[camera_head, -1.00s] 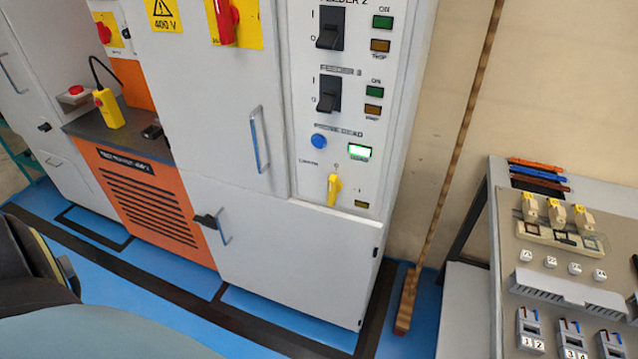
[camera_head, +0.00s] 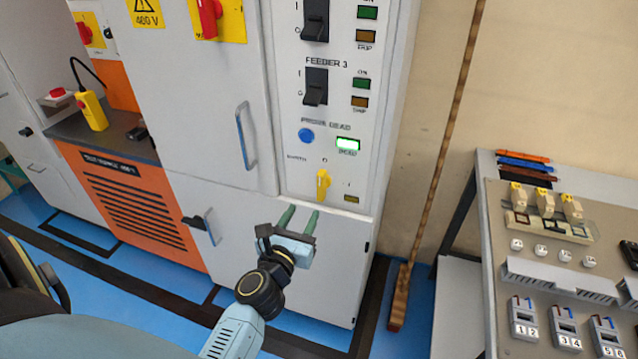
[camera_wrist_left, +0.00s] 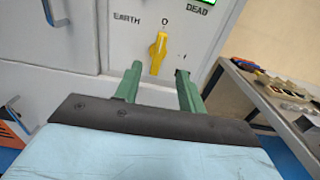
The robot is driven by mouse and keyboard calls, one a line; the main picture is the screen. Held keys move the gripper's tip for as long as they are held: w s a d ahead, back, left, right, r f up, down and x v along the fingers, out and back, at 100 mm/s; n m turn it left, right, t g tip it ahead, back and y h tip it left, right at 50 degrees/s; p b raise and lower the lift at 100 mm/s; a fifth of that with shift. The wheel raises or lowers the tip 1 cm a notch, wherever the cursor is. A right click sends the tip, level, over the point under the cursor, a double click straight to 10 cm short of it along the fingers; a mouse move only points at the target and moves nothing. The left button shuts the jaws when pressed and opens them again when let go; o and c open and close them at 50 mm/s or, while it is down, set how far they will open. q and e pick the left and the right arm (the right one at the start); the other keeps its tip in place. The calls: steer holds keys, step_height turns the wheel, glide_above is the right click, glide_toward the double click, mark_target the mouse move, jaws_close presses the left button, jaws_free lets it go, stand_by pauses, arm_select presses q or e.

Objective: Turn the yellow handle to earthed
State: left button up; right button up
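The yellow handle (camera_head: 323,184) is on the lower part of the grey cabinet panel, below the lit green DEAD lamp (camera_head: 347,144) and the blue button (camera_head: 306,135). In the left wrist view the yellow handle (camera_wrist_left: 158,53) stands about upright, under the 0 mark, with EARTH to its left and another mark to its right. My left gripper (camera_head: 301,208) is open and empty, just below and in front of the handle. Its green fingers (camera_wrist_left: 158,80) point toward the panel, with the handle beyond them and between them in the picture. My right gripper is not in view.
A cabinet door handle (camera_head: 246,136) sticks out left of the panel, and a lower door handle (camera_head: 203,224) lies further down. A wooden pole (camera_head: 440,150) leans at the wall. A bench (camera_head: 478,190) with parts stands at the right.

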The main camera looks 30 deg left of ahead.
mark_target(320, 183)
arm_select(q)
steer(key=x, duration=1.2)
steer(key=shift+d, duration=0.1)
jaws_close()
